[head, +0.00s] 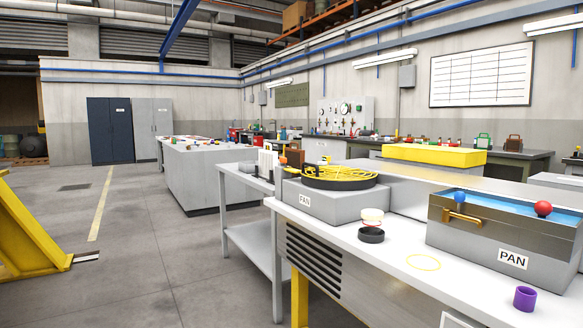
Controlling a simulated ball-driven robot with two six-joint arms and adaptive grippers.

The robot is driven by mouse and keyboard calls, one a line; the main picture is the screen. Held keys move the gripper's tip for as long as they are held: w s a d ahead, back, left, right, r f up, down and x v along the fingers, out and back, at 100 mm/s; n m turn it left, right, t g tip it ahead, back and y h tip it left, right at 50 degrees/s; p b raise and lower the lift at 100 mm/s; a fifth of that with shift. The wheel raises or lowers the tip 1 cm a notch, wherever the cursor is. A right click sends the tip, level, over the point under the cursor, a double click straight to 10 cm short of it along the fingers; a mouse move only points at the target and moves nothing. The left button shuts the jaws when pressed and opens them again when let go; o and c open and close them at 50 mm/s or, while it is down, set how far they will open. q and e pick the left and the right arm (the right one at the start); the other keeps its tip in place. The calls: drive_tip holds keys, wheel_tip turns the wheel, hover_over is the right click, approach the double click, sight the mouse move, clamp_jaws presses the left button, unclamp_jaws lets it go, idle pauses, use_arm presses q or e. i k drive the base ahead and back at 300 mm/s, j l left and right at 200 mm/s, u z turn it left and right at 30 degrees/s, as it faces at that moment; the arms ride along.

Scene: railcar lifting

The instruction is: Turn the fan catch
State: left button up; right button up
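A round fan-like part with a black rim and yellow spokes (340,176) lies flat on a grey box (332,204) at the left end of the white bench. A small label (305,200) on that box seems to read PAN. A small dark piece stands at the rim's left side; I cannot tell whether it is the catch or how it is turned. Neither of my grippers shows in the head view.
Floor at left is open beside a yellow stand (30,235).

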sight(283, 160)
drive_tip(key=i+j+z, duration=0.1)
drive_tip(key=i+z, duration=0.35)
drive_tip(key=i+j+z, duration=0.2)
drive_tip(key=i+z, duration=0.25)
drive_tip(key=k, duration=0.1)
